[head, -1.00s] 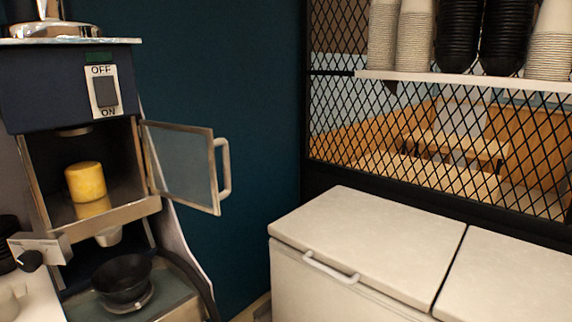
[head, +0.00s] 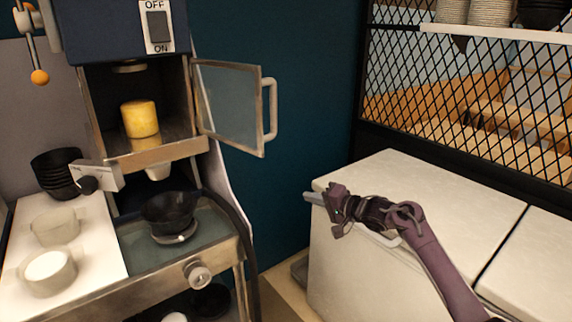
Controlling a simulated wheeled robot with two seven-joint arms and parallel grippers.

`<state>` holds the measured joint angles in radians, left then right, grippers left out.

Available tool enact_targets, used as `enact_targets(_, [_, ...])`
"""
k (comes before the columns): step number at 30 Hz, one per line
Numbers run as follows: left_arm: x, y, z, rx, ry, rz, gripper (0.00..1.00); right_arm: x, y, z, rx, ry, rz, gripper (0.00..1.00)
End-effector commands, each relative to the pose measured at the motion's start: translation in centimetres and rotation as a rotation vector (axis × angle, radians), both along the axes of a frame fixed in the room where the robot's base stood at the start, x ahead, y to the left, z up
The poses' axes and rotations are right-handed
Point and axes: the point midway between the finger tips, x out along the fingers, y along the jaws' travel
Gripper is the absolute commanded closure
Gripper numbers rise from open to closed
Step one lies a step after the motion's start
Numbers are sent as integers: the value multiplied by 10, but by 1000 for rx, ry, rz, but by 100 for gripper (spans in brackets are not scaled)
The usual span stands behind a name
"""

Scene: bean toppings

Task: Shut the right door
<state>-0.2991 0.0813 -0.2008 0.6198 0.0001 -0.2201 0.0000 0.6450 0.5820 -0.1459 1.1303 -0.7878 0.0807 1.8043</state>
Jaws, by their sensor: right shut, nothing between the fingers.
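The right door (head: 231,104) is a glass panel in a metal frame with a bar handle (head: 271,108). It is hinged on the right side of the machine's opening and stands open, swung out to the right. Inside the open compartment is a yellow cylinder (head: 140,119). My right gripper (head: 308,197) is below and to the right of the door, in front of the white chest freezer. It is shut and empty, apart from the handle, with its fingers pointing left. My left gripper is not in view.
A black bowl (head: 168,211) stands on the machine's lower shelf. Stacked black bowls (head: 56,174) and two pale cups, one being a white-filled cup (head: 48,272), are at the left. The white chest freezer (head: 455,207) fills the right. The space between door and freezer is clear.

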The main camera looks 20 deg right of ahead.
Motion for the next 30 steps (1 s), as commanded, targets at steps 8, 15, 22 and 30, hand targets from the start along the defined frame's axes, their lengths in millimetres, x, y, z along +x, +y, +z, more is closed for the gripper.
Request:
enact_targets(8, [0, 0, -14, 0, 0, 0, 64, -46, 2, 231, 280, 19, 167, 100])
enact_targets(15, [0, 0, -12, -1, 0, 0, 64, -65, 7, 271, 335, 63, 202, 100])
enact_targets(22, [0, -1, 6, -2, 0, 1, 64, -40, 34, 275, 338, 65, 202, 100])
enact_targets(30, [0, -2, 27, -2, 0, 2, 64, -4, 72, 275, 339, 63, 201, 100])
